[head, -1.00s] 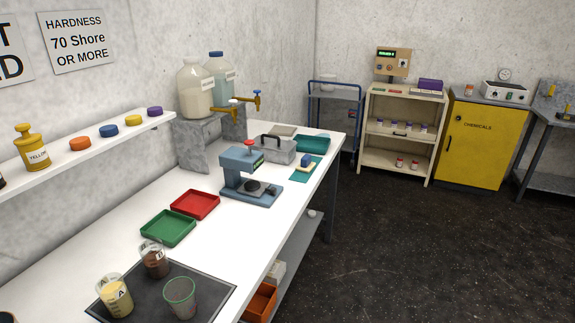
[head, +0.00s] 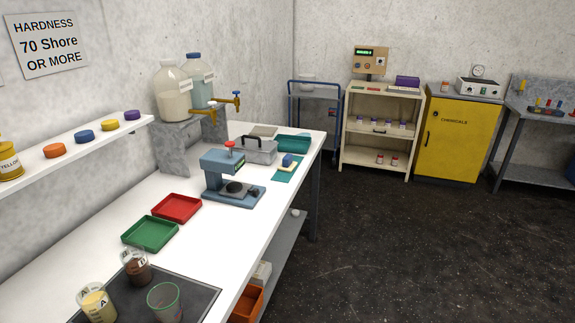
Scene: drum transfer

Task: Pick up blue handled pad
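A small pad with a blue top and a pale base (head: 288,160) sits on a flat teal mat (head: 281,175) near the right edge of the white bench (head: 262,213). It is to the right of a grey metal box with a dark handle (head: 260,152) and behind the blue-grey press-like device (head: 222,180). Neither of my grippers is in view. Nothing is touching the pad except the mat under it.
Red (head: 176,208) and green (head: 150,233) trays lie nearer on the bench. Beakers stand on a dark mat (head: 200,300) at the front. A teal tray (head: 293,144) is behind the pad. The dark floor (head: 400,240) to the right is clear.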

